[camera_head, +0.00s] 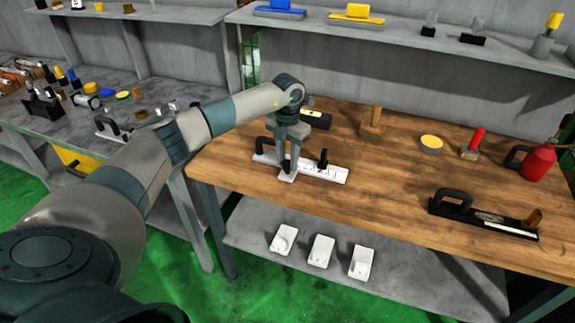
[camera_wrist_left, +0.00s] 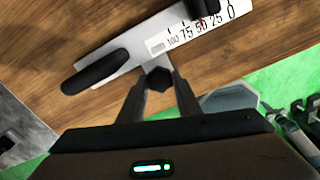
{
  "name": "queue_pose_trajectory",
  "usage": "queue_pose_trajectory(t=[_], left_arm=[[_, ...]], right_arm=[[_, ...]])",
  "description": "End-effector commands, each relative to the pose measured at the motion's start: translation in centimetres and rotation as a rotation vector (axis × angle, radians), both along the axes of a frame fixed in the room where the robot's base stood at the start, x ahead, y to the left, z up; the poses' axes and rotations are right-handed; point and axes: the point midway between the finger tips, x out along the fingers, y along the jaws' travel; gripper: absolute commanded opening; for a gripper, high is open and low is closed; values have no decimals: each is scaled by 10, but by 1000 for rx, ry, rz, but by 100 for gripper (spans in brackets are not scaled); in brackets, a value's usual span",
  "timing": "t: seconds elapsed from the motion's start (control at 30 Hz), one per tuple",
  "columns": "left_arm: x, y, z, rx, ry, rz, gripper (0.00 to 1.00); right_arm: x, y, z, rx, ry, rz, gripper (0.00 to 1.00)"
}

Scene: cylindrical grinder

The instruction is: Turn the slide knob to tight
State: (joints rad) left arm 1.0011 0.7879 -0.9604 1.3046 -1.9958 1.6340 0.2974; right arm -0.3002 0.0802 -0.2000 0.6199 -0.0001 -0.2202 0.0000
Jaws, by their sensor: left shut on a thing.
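A white slide plate (camera_head: 334,174) with a printed scale lies on the wooden table. In the left wrist view, the plate (camera_wrist_left: 140,47) shows numbers from 0 to 100 and a red mark near 50. Its black handle (camera_wrist_left: 95,72) is at the left. My left gripper (camera_head: 289,172) reaches down over the plate. In the wrist view, my left gripper (camera_wrist_left: 160,86) has its fingers on both sides of the black slide knob (camera_wrist_left: 158,78) and is shut on it. My right gripper is not in view.
A spirit level (camera_head: 314,118), a wooden block (camera_head: 373,121), a yellow-topped disc (camera_head: 431,144) and a red can (camera_head: 538,163) stand on the table (camera_head: 390,208). A black gauge (camera_head: 484,217) lies near the front right. The table's middle is clear.

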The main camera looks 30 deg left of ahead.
Motion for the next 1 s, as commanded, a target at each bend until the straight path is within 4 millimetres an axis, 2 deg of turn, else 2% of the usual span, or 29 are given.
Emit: queue_pose_trajectory(t=[0.03,0.1,0.4,0.7,0.93,0.97,1.0], left_arm=[[1,0,-3,1,-3,-36,8],[1,0,-3,1,-3,-87,8],[0,0,-1,1,-1,-246,8],[0,0,1,0,0,-285,8],[0,0,1,0,-1,-285,8],[0,0,1,0,-1,-285,35],[0,0,1,0,-1,-285,45]], right_arm=[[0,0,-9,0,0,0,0],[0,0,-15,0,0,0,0],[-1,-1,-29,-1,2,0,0],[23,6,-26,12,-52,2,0],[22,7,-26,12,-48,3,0],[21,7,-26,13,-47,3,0],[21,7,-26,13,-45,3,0]])
